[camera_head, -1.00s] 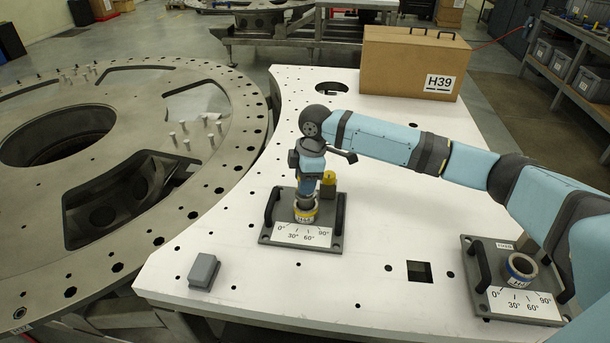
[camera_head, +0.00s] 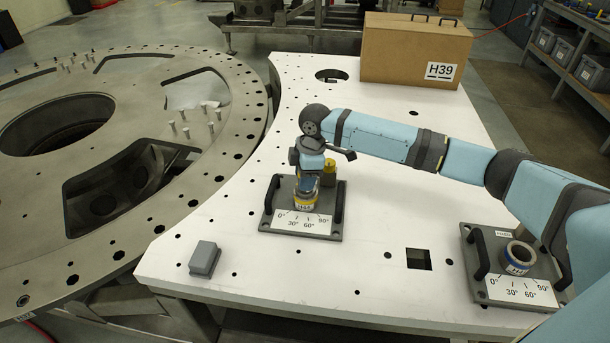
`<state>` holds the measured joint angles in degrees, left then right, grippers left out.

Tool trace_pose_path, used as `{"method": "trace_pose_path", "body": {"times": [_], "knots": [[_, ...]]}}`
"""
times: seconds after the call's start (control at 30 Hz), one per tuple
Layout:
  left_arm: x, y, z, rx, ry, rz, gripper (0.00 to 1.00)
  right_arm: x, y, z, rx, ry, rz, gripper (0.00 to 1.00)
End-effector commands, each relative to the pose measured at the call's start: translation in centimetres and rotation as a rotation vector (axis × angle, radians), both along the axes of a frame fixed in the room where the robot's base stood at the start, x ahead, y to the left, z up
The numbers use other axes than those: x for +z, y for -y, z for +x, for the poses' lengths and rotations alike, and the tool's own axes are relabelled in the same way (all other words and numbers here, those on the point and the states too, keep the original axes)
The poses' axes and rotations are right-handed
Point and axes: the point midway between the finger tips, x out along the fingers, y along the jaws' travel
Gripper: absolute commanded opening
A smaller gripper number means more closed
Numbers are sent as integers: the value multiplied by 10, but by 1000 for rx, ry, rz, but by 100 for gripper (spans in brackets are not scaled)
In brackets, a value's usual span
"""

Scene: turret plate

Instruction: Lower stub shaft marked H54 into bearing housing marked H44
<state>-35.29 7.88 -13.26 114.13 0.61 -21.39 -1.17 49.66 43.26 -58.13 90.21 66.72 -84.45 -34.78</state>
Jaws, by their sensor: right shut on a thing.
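My right gripper (camera_head: 306,181) points down over the bearing housing with a yellow band (camera_head: 303,206), on a grey plate (camera_head: 334,232) left of the table's middle. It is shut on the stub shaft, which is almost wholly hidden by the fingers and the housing. The fingers are close to the housing's rim; I cannot tell how deep the shaft sits. The housing's mark looks like H4-something, its last digit unclear. My left gripper is not in view.
The plate has two upright black handles and a yellow post (camera_head: 329,171) close behind the gripper. A cardboard box marked H39 (camera_head: 400,50) stands at the back. A grey block (camera_head: 204,258) sits near the front left. The white table (camera_head: 350,280) is bare between the plates.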

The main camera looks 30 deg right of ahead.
Motion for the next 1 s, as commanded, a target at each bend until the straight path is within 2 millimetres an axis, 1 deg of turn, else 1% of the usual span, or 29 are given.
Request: {"method": "trace_pose_path", "body": {"times": [0.17,0.2,0.27,0.3,0.57,0.67,0.77,0.83,1.0], "knots": [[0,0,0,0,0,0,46,1,0,0,0,1,1,0],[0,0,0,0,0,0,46,1,0,0,0,1,1,48],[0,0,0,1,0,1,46,1,0,0,0,1,1,62],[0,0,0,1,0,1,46,1,0,0,0,1,1,71],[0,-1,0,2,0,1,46,0,0,0,0,-1,-1,71],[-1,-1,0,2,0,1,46,4,1,0,0,0,0,71],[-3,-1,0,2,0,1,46,17,2,0,1,3,1,71],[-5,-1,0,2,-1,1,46,30,4,-1,1,4,1,71],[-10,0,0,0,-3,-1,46,69,10,-2,0,6,1,71]]}}
